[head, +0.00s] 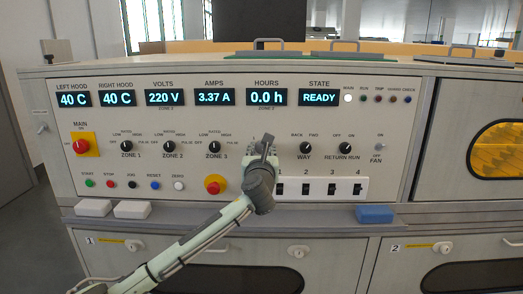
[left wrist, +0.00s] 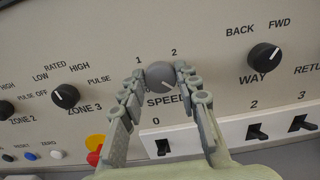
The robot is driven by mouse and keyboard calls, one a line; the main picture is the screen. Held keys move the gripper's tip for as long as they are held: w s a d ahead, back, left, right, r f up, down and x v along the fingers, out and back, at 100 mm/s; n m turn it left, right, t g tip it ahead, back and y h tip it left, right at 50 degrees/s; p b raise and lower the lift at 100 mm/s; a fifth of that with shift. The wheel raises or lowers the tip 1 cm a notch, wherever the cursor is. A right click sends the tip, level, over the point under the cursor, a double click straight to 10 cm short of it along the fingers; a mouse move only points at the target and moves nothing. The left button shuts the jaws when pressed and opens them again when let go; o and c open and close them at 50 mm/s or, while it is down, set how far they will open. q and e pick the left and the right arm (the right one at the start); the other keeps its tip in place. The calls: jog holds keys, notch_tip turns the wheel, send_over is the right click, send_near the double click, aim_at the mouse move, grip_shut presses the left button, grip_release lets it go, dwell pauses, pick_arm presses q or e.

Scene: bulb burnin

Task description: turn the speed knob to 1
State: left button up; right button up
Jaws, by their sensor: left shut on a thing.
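The speed knob (left wrist: 161,75) is a round grey knob on the pale panel, above the word SPEED. The marks 1 and 2 stand above it, and 0 stands below. My left gripper (left wrist: 158,76) is shut on the knob, with one finger on each side of it. A pale line shows on the knob's face, but I cannot tell surely which mark it points to. In the head view my left gripper (head: 264,148) is against the panel and hides most of the knob. My right gripper is not in view.
The WAY knob (head: 305,148) is right of the gripper and the ZONE 3 knob (head: 214,147) is left. A red button (head: 215,184) and a white switch strip (head: 345,188) lie close below. A blue block (head: 374,214) is on the ledge. The state display (head: 319,97) reads READY.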

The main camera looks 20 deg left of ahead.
pick_arm(q)
jog(key=shift+c, duration=1.2)
jog(key=shift+n, duration=0.3)
